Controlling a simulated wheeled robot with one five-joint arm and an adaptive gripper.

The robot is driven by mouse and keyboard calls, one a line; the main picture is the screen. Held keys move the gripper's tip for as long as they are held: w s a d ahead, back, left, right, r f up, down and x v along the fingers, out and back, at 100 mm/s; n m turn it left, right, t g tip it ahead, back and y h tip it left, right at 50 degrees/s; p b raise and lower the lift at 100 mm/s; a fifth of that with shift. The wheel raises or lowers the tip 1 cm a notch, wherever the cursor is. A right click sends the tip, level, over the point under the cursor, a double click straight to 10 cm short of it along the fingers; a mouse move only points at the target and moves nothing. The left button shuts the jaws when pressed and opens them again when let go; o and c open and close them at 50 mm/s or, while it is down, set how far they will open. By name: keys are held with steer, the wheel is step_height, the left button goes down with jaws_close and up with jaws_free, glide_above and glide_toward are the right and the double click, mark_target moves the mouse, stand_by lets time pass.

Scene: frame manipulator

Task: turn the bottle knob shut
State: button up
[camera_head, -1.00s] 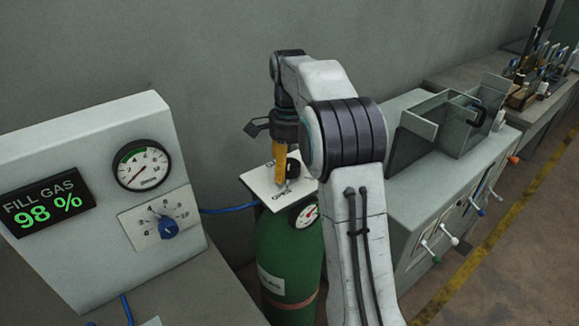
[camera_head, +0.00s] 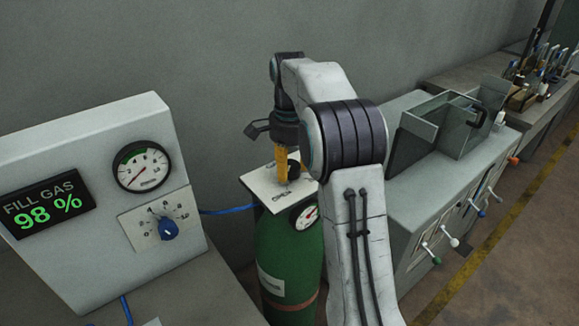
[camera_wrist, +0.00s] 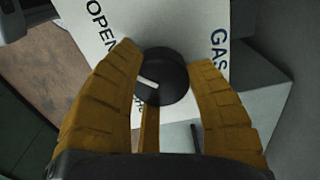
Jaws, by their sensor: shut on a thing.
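The bottle knob (camera_wrist: 163,76) is round and black with a white pointer line, on a white plate (camera_wrist: 190,20) lettered "OPEN" and "GAS". In the wrist view the pointer lies towards the lower left of the knob. My gripper (camera_wrist: 165,72) has its yellow fingers around the knob and is shut on it. In the head view my gripper (camera_head: 287,180) points down at the plate on top of the green gas bottle (camera_head: 285,250). My fingers and arm partly hide the knob (camera_head: 294,167) there.
A grey panel (camera_head: 90,130) at left has a "FILL GAS 98 %" display (camera_head: 48,203), a gauge (camera_head: 142,167) and a blue knob (camera_head: 168,229). A blue hose (camera_head: 225,210) runs to the bottle. A grey cabinet (camera_head: 440,195) with levers stands right of my arm.

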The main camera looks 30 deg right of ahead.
steer(key=shift+n, duration=0.3)
steer(key=shift+c, duration=0.3)
steer(key=n+p, duration=0.2)
steer(key=shift+n, duration=0.3)
steer(key=n+p, duration=0.2)
steer(key=n, duration=0.3)
steer(key=shift+s+n, duration=0.1)
steer(key=shift+n, duration=0.2)
steer(key=n+p, duration=0.1)
steer(key=n, duration=0.3)
steer(key=shift+f, duration=0.1)
steer(key=shift+n+p, duration=0.5)
steer(key=shift+n, duration=2)
steer(key=o, duration=1.2)
